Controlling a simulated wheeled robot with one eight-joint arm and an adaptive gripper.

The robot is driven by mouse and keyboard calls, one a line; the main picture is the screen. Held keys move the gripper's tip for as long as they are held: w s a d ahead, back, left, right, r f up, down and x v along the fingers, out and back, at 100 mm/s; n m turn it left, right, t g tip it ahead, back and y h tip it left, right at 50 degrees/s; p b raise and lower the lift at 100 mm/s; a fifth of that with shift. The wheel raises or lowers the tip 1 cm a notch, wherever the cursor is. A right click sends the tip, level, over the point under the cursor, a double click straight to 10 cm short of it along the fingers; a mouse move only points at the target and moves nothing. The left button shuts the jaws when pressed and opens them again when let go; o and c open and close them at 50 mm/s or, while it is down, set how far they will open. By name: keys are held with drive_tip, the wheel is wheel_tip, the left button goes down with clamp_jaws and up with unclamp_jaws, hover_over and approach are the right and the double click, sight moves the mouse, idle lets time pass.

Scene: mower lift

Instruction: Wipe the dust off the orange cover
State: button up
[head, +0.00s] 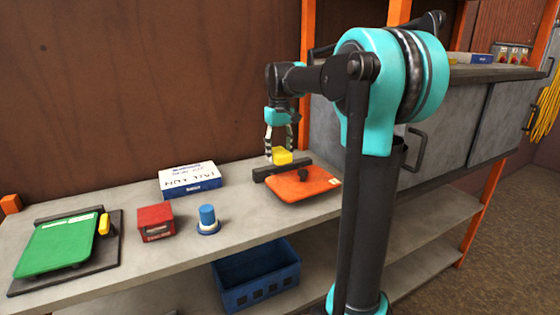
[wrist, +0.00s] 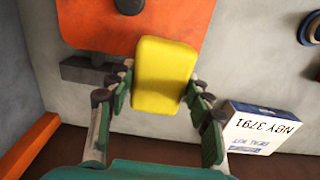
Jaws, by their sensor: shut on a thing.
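The orange cover (head: 303,184) lies on the shelf top with a dark knob on it. A dark bar (head: 274,173) runs along its back edge. My gripper (head: 279,150) is shut on a yellow block-like sponge (head: 282,157) and holds it over the back-left part of the cover. In the wrist view the yellow sponge (wrist: 165,74) sits between my fingers (wrist: 158,95) and hides part of the orange cover (wrist: 95,28). I cannot tell whether the sponge touches the cover. Dust on the cover cannot be made out.
A white and blue box (head: 189,178) stands left of the cover. Further left are a blue-capped item (head: 207,218), a red box (head: 156,222) and a green cover (head: 57,245) on a dark base. A blue crate (head: 257,274) sits below. An orange post (head: 307,60) rises behind the cover.

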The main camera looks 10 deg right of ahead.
drive_tip(key=shift+r, duration=1.35)
